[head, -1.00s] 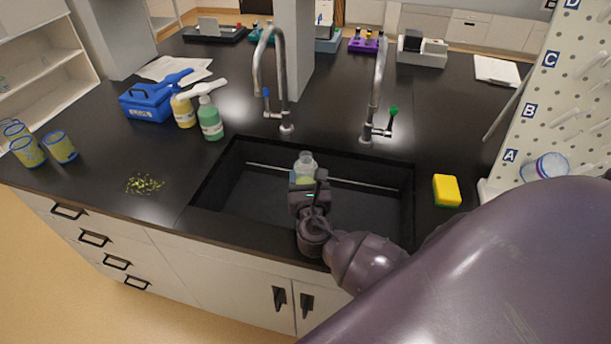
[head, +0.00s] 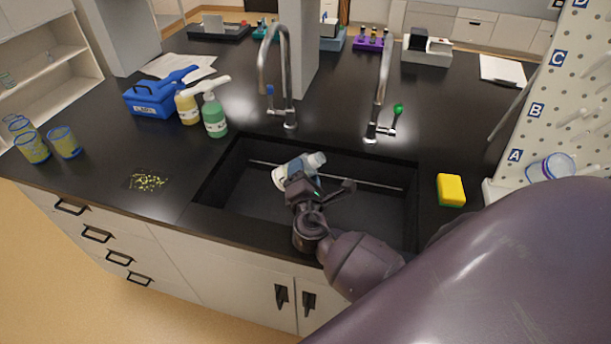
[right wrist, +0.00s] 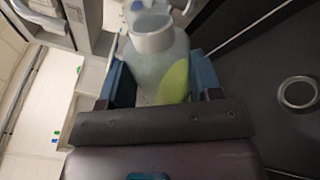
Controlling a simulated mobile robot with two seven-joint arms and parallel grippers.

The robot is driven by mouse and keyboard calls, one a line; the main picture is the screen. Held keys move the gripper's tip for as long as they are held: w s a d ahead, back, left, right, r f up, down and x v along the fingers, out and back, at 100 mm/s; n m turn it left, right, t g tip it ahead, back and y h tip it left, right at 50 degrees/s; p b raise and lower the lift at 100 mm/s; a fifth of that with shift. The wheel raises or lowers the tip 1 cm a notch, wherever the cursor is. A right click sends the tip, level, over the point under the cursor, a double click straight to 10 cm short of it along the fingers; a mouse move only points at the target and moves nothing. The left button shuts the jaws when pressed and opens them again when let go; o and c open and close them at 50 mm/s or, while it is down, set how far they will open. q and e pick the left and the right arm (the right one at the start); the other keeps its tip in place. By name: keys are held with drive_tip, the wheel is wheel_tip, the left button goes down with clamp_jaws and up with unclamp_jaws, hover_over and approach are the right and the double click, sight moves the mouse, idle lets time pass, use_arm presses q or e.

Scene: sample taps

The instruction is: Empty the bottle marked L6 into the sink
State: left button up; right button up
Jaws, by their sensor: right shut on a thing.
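My right gripper (head: 303,183) is shut on a translucent bottle (head: 281,176) over the black sink (head: 370,208). The bottle is tilted well over in the head view, its neck toward the upper right and its base to the lower left. In the right wrist view the bottle (right wrist: 158,60) sits between the blue finger pads, with a yellow-green patch on its side. I cannot read a mark on it, and cannot tell whether liquid is running out. The sink drain (right wrist: 298,92) shows at the right of the wrist view. My left gripper is not in view.
Two curved taps stand behind the sink, one with a blue knob (head: 270,91) and one with a green knob (head: 398,109). A yellow sponge (head: 451,190) lies right of the sink. Green (head: 214,118) and yellow (head: 187,108) bottles and a blue carrier (head: 150,101) stand left.

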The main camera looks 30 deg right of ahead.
drive_tip(key=shift+f+m+b, duration=0.2)
drive_tip(key=shift+m+b, duration=0.25)
drive_tip(key=shift+m, duration=0.15)
drive_tip(key=m+b, duration=0.2)
drive_tip(key=shift+a+r+m, duration=0.1)
drive_tip(key=shift+r+m, duration=0.05)
drive_tip(key=shift+m, duration=0.25)
drive_tip(key=shift+w+r+m+b, duration=0.1)
drive_tip(key=shift+r+m+b, duration=0.15)
drive_tip(key=shift+m+b, duration=0.65)
drive_tip(key=m+b, duration=0.1)
drive_tip(key=m, duration=0.1)
drive_tip(key=m+b, duration=0.2)
drive_tip(key=m, duration=0.1)
drive_tip(key=shift+r+m, duration=0.3)
drive_tip(key=shift+r, duration=0.1)
drive_tip(key=shift+r+m+b, duration=0.15)
drive_tip(key=shift+m+b, duration=0.35)
drive_tip(key=shift+m, duration=0.5)
drive_tip(key=shift+r+m, duration=0.2)
drive_tip(key=shift+m, duration=0.4)
